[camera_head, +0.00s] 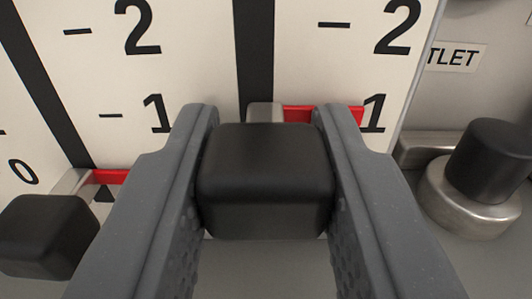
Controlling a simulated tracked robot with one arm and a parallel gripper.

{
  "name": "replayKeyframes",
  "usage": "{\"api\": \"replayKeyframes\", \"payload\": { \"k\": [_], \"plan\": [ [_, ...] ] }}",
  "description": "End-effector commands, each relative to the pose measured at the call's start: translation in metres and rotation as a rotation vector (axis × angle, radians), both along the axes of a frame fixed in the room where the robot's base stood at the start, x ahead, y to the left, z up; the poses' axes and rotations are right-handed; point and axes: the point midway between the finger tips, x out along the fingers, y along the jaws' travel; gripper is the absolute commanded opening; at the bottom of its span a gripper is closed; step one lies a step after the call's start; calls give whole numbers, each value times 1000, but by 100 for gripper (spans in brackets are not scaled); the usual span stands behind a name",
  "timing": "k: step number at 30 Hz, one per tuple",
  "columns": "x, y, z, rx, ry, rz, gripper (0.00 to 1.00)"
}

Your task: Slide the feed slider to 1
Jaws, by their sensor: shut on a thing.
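The slider with a black block knob (266,180) is in the middle of the view. My gripper (265,135) is shut on this knob, one grey finger on each side. A metal stem (264,112) shows behind the knob, in a dark vertical slot (254,50). Its red pointer (308,113) reaches right and lies about level with the 1 (374,113) on the white scale. My right finger hides part of the pointer and the mark beside the 1. No name label for this slider is in view.
A second slider with a black knob (45,235) stands at the left, its red pointer (108,177) below its scale's 1.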

Motion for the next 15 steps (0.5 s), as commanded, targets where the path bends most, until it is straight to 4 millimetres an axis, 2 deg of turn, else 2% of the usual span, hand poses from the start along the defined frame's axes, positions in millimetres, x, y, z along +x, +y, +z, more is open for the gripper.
{"api": "replayKeyframes", "payload": {
  "k": [7,8,9,10,15],
  "plan": [
    [0,0,-1,0,3,0,0],
    [0,0,0,0,3,0,33],
    [0,0,-1,0,3,0,44],
    [0,0,0,0,3,0,49],
    [0,0,0,0,2,0,49]
  ]
}}
